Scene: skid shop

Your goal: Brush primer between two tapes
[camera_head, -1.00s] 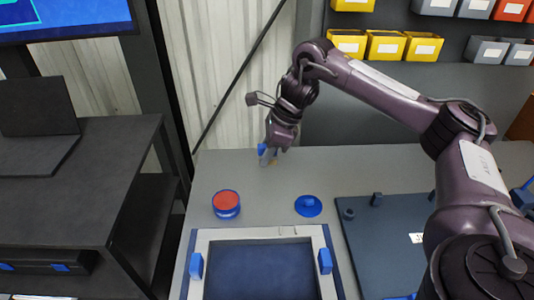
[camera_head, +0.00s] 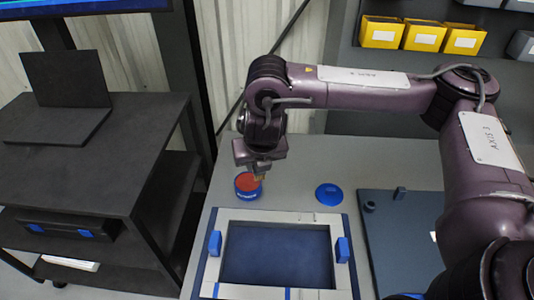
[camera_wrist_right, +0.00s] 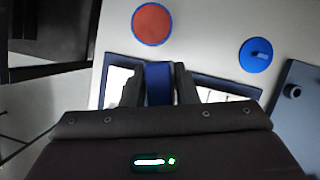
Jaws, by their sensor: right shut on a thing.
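My right gripper (camera_head: 260,172) is over the primer tin (camera_head: 247,192), close above or beside it; I cannot tell whether they touch. The tin is blue, open and full of red. In the wrist view the gripper (camera_wrist_right: 158,75) is shut on a blue handle (camera_wrist_right: 158,86), apparently the brush, with a yellowish tip (camera_head: 262,178) by the tin in the head view. The wrist view also shows the tin (camera_wrist_right: 152,22). A pale frame (camera_head: 277,216) around a dark blue recess lies in front. Two thin blue strips, perhaps the tapes (camera_head: 288,294), cross its near edge. My left gripper is not in view.
A blue round lid (camera_head: 329,194) lies right of the tin. Blue clamps (camera_head: 342,250) stand at the frame's sides. A dark blue board (camera_head: 402,235) with pegs lies to the right. A dark cart (camera_head: 100,150) stands left. Yellow bins (camera_head: 425,36) hang behind.

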